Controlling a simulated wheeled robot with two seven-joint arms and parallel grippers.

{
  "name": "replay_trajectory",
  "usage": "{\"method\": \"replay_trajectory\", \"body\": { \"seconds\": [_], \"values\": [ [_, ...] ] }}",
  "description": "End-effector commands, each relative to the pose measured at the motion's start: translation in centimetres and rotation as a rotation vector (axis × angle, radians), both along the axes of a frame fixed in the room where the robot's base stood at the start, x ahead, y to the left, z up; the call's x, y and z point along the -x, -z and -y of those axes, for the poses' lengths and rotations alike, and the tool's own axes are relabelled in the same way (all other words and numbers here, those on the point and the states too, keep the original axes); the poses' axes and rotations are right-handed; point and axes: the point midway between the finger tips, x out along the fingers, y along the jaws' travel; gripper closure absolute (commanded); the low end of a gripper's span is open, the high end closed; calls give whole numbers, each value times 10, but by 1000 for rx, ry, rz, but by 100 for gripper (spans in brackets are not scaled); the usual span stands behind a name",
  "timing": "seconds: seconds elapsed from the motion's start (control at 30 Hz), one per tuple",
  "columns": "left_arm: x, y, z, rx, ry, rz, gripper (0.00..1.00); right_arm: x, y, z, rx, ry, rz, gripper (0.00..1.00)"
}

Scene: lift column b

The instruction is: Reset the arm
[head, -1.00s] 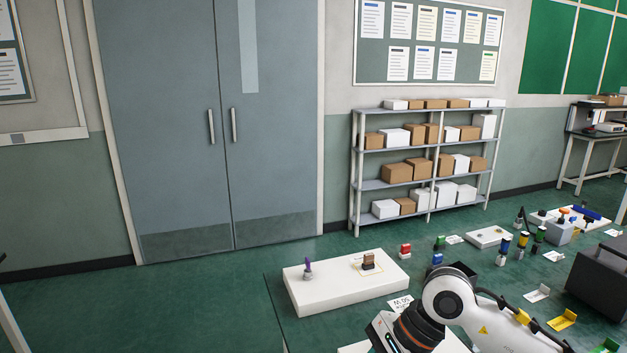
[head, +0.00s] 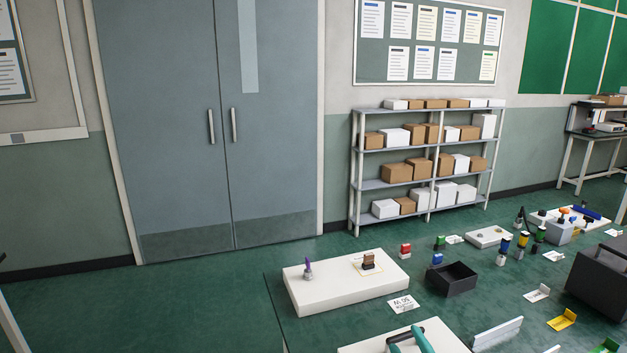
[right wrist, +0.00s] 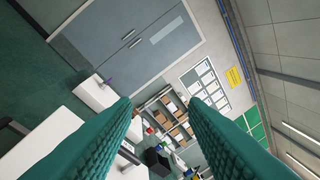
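My right gripper (head: 404,338) shows at the bottom edge of the head view as two teal fingertips standing apart. They are in front of a near white board (head: 455,343), which is cut off by the frame. In the right wrist view the two ribbed teal fingers of the same gripper (right wrist: 162,104) are wide apart with nothing between them. Beyond them that camera sees the room tilted, with the doors and the shelf. My left arm and gripper are not in view.
On the green table, a white board (head: 340,300) bears a purple-handled piece (head: 307,269) and a brown stamp-like block (head: 368,261). A black open box (head: 452,281), a printed card (head: 399,304) and a white rail (head: 497,334) lie nearby. A dark machine (head: 602,280) stands at right.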

Motion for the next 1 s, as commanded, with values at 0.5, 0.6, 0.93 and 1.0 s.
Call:
{"method": "replay_trajectory", "body": {
  "seconds": [0.5,0.6,0.93,1.0],
  "values": [
    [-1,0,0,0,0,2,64,186,204,53,-560,470,-1145,60],
    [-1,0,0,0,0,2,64,220,215,52,-602,527,-1281,60],
    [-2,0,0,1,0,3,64,213,304,48,-598,555,-1355,60],
    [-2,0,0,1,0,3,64,211,329,48,-593,556,-1364,60]
  ]
}}
